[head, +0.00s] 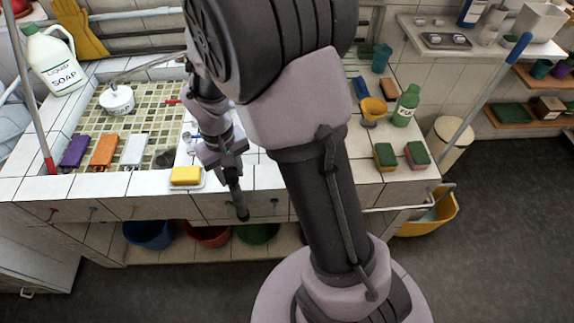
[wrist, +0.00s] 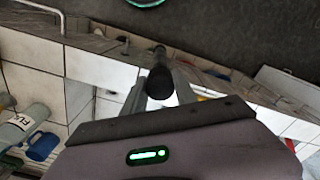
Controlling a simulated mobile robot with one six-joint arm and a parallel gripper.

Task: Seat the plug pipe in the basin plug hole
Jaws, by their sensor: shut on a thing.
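My gripper (head: 232,178) is in front of the counter's front edge, right of the basin, and points downward. It is shut on a dark pipe (head: 241,207), which hangs below the fingers near the drawer fronts. In the wrist view the pipe (wrist: 160,80) shows its dark rounded end between the two grey fingers (wrist: 159,92). The tiled basin (head: 140,121) lies to the left, lined with small green and cream tiles.
A yellow sponge (head: 186,175) on a white dish is close left of my gripper. Purple, orange and white blocks (head: 104,151) line the basin's front edge. A white pot (head: 117,100) is in the basin. A soap jug (head: 55,60) stands at the back left.

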